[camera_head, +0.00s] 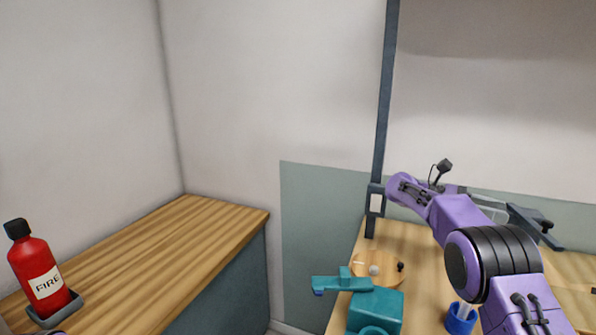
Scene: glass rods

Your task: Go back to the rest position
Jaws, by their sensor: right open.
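My right arm comes in from the lower right, purple with a black-banded joint, and reaches up and left over the wooden worktable (424,262). My left gripper is not in view.
A teal device (376,309) stands at the table's front left, near a round wooden piece (378,265) with small parts. A blue cup (460,320) stands close to my right arm. A red fire extinguisher (40,275) sits on the left wooden counter (165,250), otherwise mostly clear.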

